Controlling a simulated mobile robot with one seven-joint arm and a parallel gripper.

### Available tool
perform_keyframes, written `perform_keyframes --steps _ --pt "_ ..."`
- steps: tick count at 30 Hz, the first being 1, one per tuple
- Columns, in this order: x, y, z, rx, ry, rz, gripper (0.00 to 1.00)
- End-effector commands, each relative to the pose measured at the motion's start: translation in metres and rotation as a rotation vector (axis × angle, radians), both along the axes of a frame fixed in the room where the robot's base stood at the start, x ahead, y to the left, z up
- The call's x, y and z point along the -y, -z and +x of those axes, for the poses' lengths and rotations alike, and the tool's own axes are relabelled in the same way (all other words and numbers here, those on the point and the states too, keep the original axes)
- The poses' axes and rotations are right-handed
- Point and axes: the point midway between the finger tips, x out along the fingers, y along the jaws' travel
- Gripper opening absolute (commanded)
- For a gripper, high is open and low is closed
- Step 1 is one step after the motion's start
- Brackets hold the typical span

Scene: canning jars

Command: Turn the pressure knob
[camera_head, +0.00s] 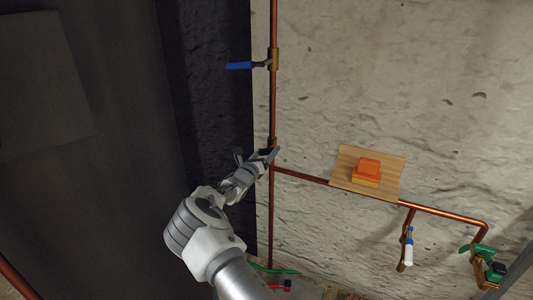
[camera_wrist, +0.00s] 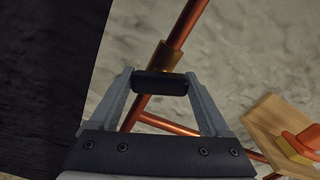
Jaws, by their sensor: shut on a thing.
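A black knob (camera_wrist: 160,83) shows in the wrist view, in front of a brass fitting (camera_wrist: 163,56) on the upright copper pipe. I take it for the pressure knob. My gripper (camera_wrist: 161,86) has one finger at each end of it and is shut on it. In the head view my gripper (camera_head: 268,156) is at the upright copper pipe (camera_head: 272,105), near the joint where a side pipe runs right. The knob is too small and covered to make out there.
A blue-handled valve (camera_head: 240,66) sits higher on the same pipe. To the right, a wooden board (camera_head: 343,171) bears an orange and yellow block (camera_head: 367,169). Beyond are a blue and white fitting (camera_head: 408,254) and a green valve (camera_head: 495,270). The rough wall (camera_head: 400,60) is close behind.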

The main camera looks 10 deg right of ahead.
Motion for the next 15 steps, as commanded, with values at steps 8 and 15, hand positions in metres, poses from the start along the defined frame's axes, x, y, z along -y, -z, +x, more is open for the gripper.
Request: perform_keyframes --steps 8,15 --pt "0.0 0.0003 -0.0002 0.01 0.0 0.015 0.25" --pt "0.0001 0.0009 0.0 0.071 0.0 0.103 0.25"
